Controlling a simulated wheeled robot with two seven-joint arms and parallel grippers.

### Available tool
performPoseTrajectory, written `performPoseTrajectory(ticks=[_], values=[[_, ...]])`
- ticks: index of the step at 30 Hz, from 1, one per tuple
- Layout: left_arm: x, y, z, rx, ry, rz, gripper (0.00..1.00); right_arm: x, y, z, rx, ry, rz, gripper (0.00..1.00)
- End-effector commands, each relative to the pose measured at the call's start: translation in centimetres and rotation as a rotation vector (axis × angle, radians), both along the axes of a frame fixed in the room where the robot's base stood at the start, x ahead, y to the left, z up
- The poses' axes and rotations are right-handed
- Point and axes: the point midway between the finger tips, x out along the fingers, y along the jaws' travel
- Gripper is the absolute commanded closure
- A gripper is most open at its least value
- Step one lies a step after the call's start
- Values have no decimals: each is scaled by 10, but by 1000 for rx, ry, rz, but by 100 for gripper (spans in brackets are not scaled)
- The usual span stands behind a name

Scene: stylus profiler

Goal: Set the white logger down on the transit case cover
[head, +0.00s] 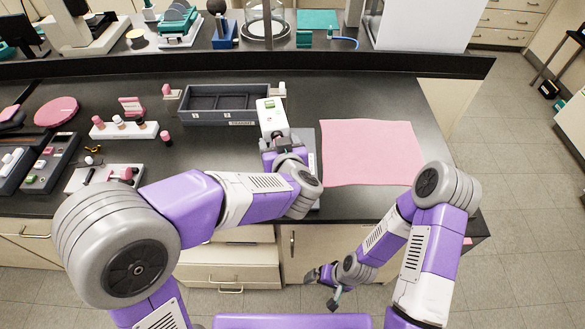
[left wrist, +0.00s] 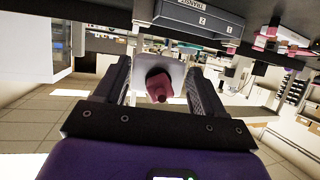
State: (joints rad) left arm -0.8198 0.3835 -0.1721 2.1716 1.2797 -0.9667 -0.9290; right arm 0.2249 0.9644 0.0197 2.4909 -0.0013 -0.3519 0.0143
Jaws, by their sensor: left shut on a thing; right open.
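The white logger (head: 271,113), with a green patch on its top, is in my left gripper (head: 279,143) in the head view. In the left wrist view a white body with a dark pink knob (left wrist: 159,87) sits between the two fingers. A grey flat panel (head: 311,152), which looks like the transit case cover, lies just right of my left gripper. My arm hides much of it. I cannot tell whether the logger touches anything below. My right gripper (head: 323,287) is open and empty, low in front of the bench.
The grey open transit tray (head: 230,104) stands left of the logger. A pink mat (head: 371,153) lies to the right. White racks with pink-topped pieces (head: 124,128) and other trays fill the left. A small white piece (head: 282,89) stands behind the logger.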

Motion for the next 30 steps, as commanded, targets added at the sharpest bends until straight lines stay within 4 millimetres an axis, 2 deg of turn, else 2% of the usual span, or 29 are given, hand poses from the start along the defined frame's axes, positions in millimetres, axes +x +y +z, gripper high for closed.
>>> performPoseTrajectory(ticks=[1, 6, 12, 17, 24, 30], values=[[-14, -15, -8, 2, -3, 13, 67, 0, 0, -12, 0, 0, 0, 0], [-67, -47, -27, 3, -3, 93, 67, 0, 0, -31, 0, 0, 0, 0], [-110, -61, -41, 2, -1, 149, 67, 0, 0, -41, 0, 0, 0, 0], [-123, -64, -50, 2, 0, 164, 67, 0, 0, -46, 0, 0, 0, 0], [-123, -64, -89, 5, 0, 168, 67, 0, 0, -65, 0, 0, 0, 0], [-123, -64, -108, 2, 0, 166, 67, 0, 0, -74, 0, 0, 0, 0]])
